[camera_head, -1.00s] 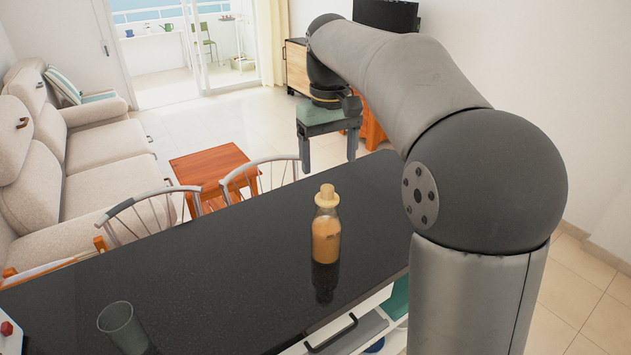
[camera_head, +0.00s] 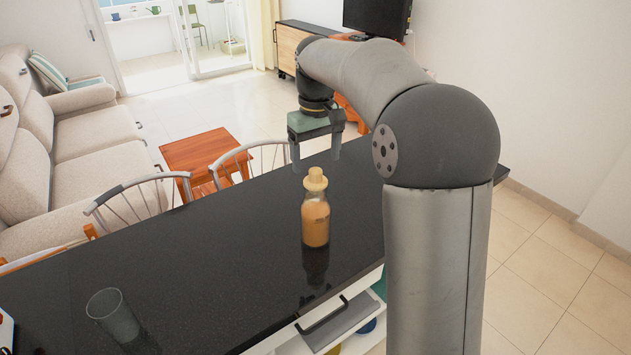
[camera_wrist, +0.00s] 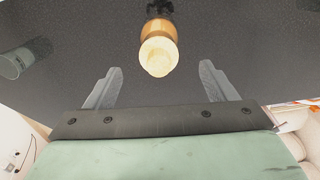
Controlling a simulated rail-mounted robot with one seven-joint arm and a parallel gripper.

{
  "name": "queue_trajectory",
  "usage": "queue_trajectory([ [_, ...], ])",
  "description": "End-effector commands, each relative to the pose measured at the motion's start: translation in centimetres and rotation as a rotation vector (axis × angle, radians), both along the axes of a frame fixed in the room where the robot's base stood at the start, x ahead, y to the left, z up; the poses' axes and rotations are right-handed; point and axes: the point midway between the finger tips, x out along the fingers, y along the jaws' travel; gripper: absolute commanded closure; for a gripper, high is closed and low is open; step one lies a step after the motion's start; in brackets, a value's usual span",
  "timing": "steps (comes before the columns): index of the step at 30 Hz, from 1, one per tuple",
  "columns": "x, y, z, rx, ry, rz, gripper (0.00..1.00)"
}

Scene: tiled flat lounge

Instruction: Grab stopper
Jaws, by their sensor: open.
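The stopper (camera_head: 315,179) is a pale yellow cap on top of a glass bottle (camera_head: 315,222) with orange-brown contents. The bottle stands upright on the dark counter. My gripper (camera_head: 316,164) is open and empty, with its fingers pointing down, and in the head view it appears just above and behind the stopper. In the wrist view, the stopper (camera_wrist: 158,56) shows beyond the two fingertips (camera_wrist: 161,72), roughly centred between them. I see no contact between the fingers and the stopper.
An empty glass (camera_head: 113,314) stands on the counter (camera_head: 220,270) at the lower left, well away from the bottle. Chairs (camera_head: 125,200) stand along the far edge. The counter around the bottle is clear.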

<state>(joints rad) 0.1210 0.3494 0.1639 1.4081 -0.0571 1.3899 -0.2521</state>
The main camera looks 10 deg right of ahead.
Motion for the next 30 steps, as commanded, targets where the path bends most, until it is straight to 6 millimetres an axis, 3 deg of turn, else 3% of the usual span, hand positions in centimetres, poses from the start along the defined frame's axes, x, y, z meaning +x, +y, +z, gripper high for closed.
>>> queue_trajectory([
  [5, 0.2, 0.0, -1.2, 0.0, 0.002, 0.0, 0.22],
  [13, 0.7, 0.0, -4.9, 0.001, 0.0, 0.0, 0.22],
  [22, 0.8, 0.0, -5.5, 0.0, -0.001, 0.0, 0.22],
  [27, 0.8, 0.0, -5.5, 0.0, -0.001, 0.0, 0.69],
  [30, 0.8, 0.0, -5.4, 0.0, -0.001, 0.0, 0.7],
])
